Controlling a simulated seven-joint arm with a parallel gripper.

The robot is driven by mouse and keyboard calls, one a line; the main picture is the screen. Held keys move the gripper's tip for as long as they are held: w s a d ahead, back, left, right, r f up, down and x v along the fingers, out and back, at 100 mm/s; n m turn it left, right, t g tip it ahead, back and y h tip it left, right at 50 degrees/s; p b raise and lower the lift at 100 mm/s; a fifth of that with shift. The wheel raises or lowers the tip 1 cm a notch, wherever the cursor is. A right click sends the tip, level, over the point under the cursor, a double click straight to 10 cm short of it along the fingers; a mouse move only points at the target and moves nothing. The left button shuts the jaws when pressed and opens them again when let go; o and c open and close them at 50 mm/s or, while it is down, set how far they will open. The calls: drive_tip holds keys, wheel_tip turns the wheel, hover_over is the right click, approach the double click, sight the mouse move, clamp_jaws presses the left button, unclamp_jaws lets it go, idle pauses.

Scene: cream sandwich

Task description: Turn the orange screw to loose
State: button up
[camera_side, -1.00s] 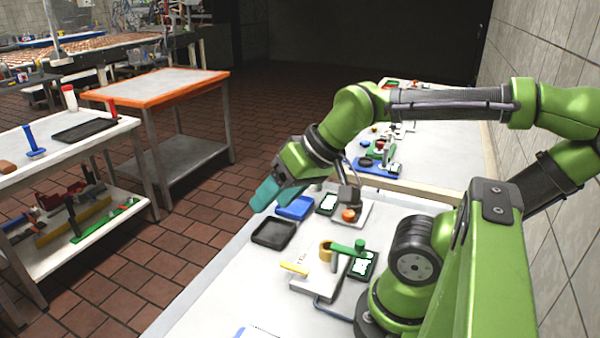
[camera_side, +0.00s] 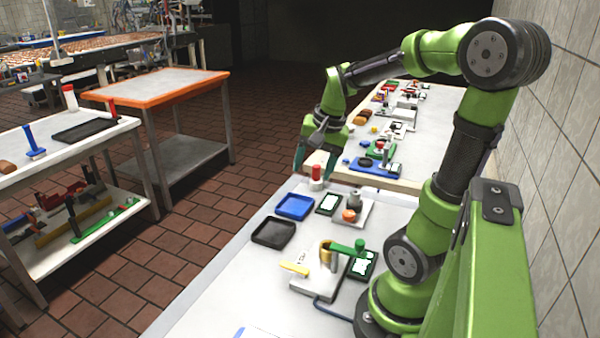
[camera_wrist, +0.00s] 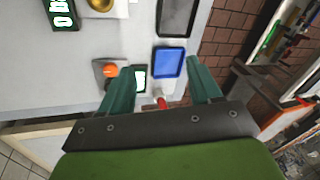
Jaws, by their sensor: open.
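The orange screw (camera_side: 348,215) is a round orange knob on a grey metal stand (camera_side: 362,207) on the white table. It also shows in the wrist view (camera_wrist: 110,70), left of my left finger. My gripper (camera_side: 314,163) is at the table's far end, above and behind the screw and apart from it.
A red-capped white bottle (camera_side: 316,179) stands close below my gripper. A blue tray (camera_side: 295,206), a black tray (camera_side: 273,233) and a small display (camera_side: 328,204) lie near the screw. A device with a green handle (camera_side: 347,248) is in front.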

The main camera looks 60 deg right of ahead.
sight(348, 213)
drive_tip(key=s+d+f+m+g, duration=0.1)
drive_tip(key=s+d+m+g, duration=0.1)
drive_tip(key=s+d+m, duration=0.3)
drive_tip(key=s+d+f+m+g, duration=0.1)
drive_tip(key=d+m, duration=0.3)
drive_tip(key=d, duration=0.3)
drive_tip(key=shift+m, duration=0.6)
drive_tip(key=f, duration=1.6)
drive_tip(key=shift+a+f, duration=0.1)
drive_tip(key=shift+a, duration=0.15)
drive_tip(key=c, duration=1)
drive_tip(key=shift+c, duration=0.2)
